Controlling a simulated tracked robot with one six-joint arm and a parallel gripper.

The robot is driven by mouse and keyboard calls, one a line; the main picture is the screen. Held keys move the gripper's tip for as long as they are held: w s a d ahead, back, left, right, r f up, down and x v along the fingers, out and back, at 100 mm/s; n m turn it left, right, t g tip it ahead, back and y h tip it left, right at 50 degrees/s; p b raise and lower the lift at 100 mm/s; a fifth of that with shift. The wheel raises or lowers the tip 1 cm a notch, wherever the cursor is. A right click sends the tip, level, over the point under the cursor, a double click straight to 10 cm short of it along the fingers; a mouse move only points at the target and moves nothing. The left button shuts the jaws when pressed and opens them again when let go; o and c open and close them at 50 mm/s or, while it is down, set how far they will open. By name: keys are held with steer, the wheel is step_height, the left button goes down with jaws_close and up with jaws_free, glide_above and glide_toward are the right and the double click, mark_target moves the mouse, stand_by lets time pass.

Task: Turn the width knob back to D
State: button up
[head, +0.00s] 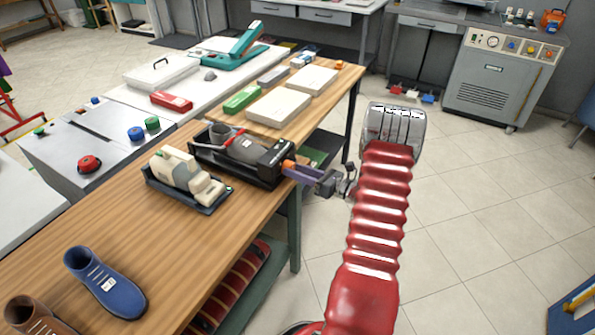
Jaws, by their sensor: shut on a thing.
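A black shoe-stretching device (270,172) with a dark grey shoe form (246,148) on it stands near the right edge of the wooden table. My gripper (291,168) reaches in from the right at the device's right end, past the table edge. Its purple and orange jaw parts are shut there on the width knob, which the jaws mostly hide. The knob's pointer, its letters and the D mark are too small or covered to read.
A beige dispenser on a black base (205,195) stands close left of the device. Pale boxes (278,107) lie behind it on the wooden table (180,235). A blue shoe (105,280) is at the front. Tiled floor right of the table is largely clear.

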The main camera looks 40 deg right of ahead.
steer(key=n, duration=2.1)
steer(key=shift+a+f+n, duration=0.2)
steer(key=shift+f+n, duration=0.15)
steer(key=shift+n, duration=0.05)
steer(key=o, duration=1.1)
steer(key=shift+r, duration=0.1)
steer(key=shift+c, duration=0.2)
steer(key=shift+d, duration=0.1)
steer(key=shift+r, duration=0.1)
